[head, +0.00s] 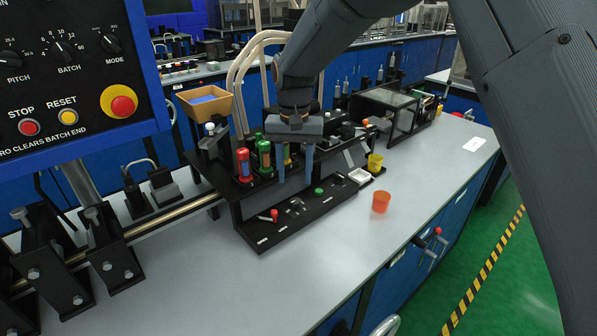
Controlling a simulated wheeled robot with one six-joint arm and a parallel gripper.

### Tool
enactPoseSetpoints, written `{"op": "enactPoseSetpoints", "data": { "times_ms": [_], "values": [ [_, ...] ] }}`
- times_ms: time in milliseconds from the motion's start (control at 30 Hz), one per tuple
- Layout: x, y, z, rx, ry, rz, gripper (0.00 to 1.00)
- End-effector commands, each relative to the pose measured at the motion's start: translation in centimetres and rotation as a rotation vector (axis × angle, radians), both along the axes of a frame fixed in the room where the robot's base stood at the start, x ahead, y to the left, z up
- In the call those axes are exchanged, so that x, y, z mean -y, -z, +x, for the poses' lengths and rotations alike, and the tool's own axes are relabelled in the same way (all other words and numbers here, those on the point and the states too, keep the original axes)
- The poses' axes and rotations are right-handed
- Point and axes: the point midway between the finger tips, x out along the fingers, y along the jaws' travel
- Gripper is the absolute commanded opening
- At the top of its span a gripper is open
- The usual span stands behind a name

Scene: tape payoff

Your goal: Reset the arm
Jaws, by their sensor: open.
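My gripper (295,160) is at the end of my dark grey arm and points down over the black bench fixture (285,215). Its two blue-grey fingers are apart, with no object clearly held between them. The fingers hang in front of the fixture's upper rack, close to a green-capped bottle (264,157). A red bottle (243,165) stands left of it. A yellow-and-green item shows partly behind the fingers. Whether the fingers touch anything is hard to tell.
An orange cup (381,201) stands on the grey bench top (430,175), and a yellow cup (375,163) stands behind it. A blue control panel (75,75) fills the upper left. Black brackets on a rail stand at lower left. A glass-sided box (404,118) stands behind.

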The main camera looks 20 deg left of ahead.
Motion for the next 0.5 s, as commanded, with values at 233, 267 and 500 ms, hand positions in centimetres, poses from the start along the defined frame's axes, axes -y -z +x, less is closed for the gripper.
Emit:
{"op": "enactPoseSetpoints", "data": {
  "times_ms": [233,267,500],
  "values": [
    [0.9,-0.1,0.3,0.001,0.006,0.001,0.43],
    [1.5,-0.1,0.4,0.002,0.010,0.002,0.43],
    [13.6,-0.5,1.5,0.021,0.081,0.014,0.43]
  ]
}}
